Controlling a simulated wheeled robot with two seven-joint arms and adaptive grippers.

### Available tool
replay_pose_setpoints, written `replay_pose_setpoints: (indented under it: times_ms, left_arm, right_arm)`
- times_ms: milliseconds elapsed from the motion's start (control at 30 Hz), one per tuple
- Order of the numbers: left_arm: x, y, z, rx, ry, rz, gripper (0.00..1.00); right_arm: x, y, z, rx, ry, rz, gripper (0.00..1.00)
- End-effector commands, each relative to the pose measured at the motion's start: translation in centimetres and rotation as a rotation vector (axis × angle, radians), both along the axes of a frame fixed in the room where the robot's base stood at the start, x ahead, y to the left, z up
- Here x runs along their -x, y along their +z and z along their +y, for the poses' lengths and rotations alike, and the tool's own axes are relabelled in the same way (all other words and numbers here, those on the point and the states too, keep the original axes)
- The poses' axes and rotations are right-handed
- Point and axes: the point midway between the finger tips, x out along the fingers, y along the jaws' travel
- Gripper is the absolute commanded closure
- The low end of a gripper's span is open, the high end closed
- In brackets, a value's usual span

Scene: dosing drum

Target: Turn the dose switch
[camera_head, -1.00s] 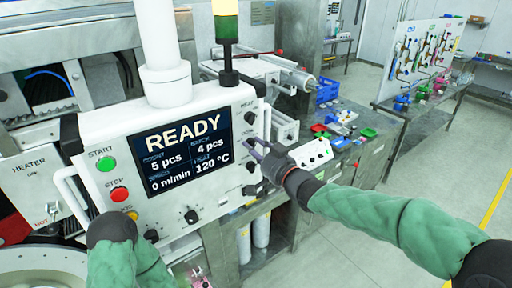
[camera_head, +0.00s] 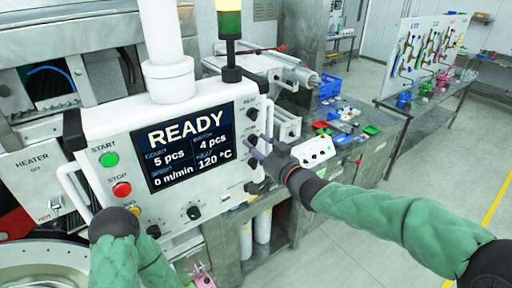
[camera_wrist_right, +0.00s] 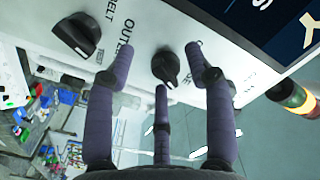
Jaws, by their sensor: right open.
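The white control panel (camera_head: 100,122) stands at the left in the head view, its screen (camera_head: 187,145) reading READY, 5 pcs and 120 °C. Black knobs run along its right side and bottom edge. I cannot read a dose label on any of them. My right gripper (camera_head: 256,148) is open at the panel's right side. In the right wrist view its fingers (camera_wrist_right: 180,75) spread around a black knob (camera_wrist_right: 165,68), whose label is partly hidden; contact cannot be told. Another knob (camera_wrist_right: 77,36), near the word BELT, lies left of it. My left wrist (camera_head: 113,222) is before the panel's lower left; its fingers are hidden.
Green START (camera_head: 109,159) and red STOP (camera_head: 121,189) buttons sit on the panel's left part, beside a white handle (camera_head: 68,192). A signal lamp (camera_head: 229,25) rises behind the panel. A cluttered workbench (camera_head: 385,140) is right of it. Open floor lies at the right.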

Motion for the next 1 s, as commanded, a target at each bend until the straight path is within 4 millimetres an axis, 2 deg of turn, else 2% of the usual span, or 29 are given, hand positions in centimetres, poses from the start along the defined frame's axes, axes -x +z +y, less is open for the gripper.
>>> replay_pose_setpoints:
  times_ms: [600, 767, 1000]
  left_arm:
    - [0.0, 0.0, 0.0, 0.0, 0.0, 0.0, 1.0]
    - [0.0, 0.0, 0.0, 0.0, 0.0, 0.0, 1.0]
    - [0.0, 0.0, 0.0, 0.0, 0.0, 0.0, 1.0]
  right_arm:
    - [8.1, -0.1, -5.8, 0.002, -0.001, 0.005, 0.47]
    - [9.0, -0.2, -6.3, 0.004, 0.002, 0.006, 0.47]
    - [9.2, -0.2, -6.4, 0.003, 0.003, 0.006, 0.47]
